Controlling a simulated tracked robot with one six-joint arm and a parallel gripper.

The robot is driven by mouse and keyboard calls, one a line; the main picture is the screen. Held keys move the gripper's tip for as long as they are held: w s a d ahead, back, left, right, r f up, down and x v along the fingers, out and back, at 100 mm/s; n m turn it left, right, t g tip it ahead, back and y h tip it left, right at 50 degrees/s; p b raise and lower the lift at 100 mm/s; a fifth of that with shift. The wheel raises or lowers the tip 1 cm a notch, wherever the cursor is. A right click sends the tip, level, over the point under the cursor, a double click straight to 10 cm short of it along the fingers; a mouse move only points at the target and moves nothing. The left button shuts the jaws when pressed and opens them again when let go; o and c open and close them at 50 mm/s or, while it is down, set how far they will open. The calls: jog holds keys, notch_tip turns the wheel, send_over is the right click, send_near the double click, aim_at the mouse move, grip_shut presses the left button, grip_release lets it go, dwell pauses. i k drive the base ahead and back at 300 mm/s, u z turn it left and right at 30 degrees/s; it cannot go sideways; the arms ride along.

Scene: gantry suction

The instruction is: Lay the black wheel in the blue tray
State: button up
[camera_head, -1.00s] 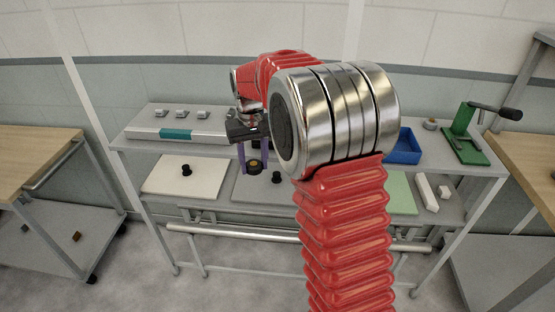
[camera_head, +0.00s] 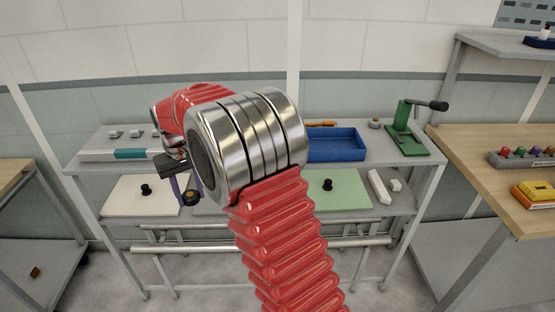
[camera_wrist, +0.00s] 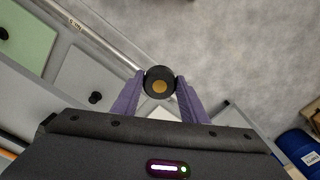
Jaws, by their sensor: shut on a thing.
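The black wheel (camera_wrist: 160,82) has a yellow-orange centre and sits between the purple fingertips of my gripper (camera_wrist: 158,86) in the wrist view. My gripper is shut on it. In the head view the wheel (camera_head: 190,197) hangs below my gripper (camera_head: 184,191), in front of the bench's lower shelf and left of my red arm. The blue tray (camera_head: 337,156) stands on the bench top, right of my arm. Its visible inside is empty; my arm hides its left end.
A green press (camera_head: 408,135) stands right of the tray, and an orange-handled tool (camera_head: 320,123) lies behind it. White (camera_head: 128,194) and green (camera_head: 345,188) panels with black knobs are on the lower shelf. A wooden table (camera_head: 500,160) stands at right.

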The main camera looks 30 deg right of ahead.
aim_at(335, 148)
jog(key=u, duration=0.05)
jog(key=k, duration=1.4)
jog(key=z, duration=0.6)
jog(key=i, duration=1)
jog(key=u, duration=0.05)
